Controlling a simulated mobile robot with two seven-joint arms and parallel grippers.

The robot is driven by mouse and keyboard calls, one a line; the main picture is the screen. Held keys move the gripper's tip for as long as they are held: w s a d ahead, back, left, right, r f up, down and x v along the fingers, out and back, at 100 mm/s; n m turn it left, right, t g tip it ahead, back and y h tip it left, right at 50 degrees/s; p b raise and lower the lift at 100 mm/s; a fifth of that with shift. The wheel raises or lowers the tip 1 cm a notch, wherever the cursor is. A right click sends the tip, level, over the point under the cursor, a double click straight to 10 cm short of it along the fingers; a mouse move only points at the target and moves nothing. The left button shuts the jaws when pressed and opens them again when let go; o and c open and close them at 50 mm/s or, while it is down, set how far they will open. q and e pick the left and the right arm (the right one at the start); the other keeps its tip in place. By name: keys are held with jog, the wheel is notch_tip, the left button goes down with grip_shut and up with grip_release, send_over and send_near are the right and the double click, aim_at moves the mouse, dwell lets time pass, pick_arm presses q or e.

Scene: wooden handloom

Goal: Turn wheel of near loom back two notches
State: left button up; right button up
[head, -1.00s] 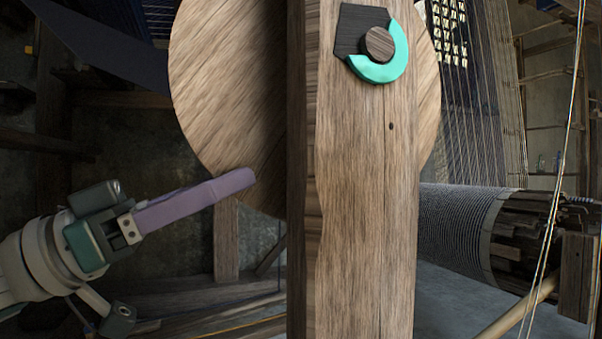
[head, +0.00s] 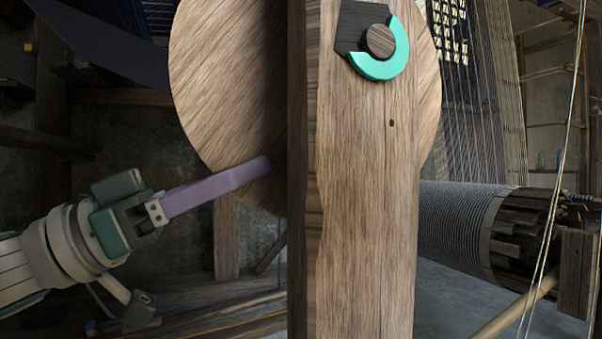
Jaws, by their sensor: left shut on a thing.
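The wooden wheel (head: 222,85) of the near loom is a large pale disc at upper centre, partly hidden behind a thick upright post (head: 365,220). A round axle end (head: 380,40) with a turquoise ring piece (head: 388,67) around part of it sits on the post's upper face. My left gripper (head: 262,168), with long purple fingers, reaches in from the left. Its fingertips are at the wheel's lower left edge, and it is shut on the wheel's rim. The farther finger is hidden. My right gripper is not in view.
A cloth-wrapped roller (head: 455,225) and hanging threads lie right of the post. A slanting pale pole (head: 510,310) stands at lower right. A wooden leg (head: 226,240) is below the wheel.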

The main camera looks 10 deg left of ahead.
pick_arm(q)
grip_shut()
dwell(0.6)
jog(key=shift+w+d+f, duration=0.2)
jog(key=shift+d+f, duration=0.1)
jog(key=o, duration=1)
grip_release()
jog(key=shift+a, duration=0.1)
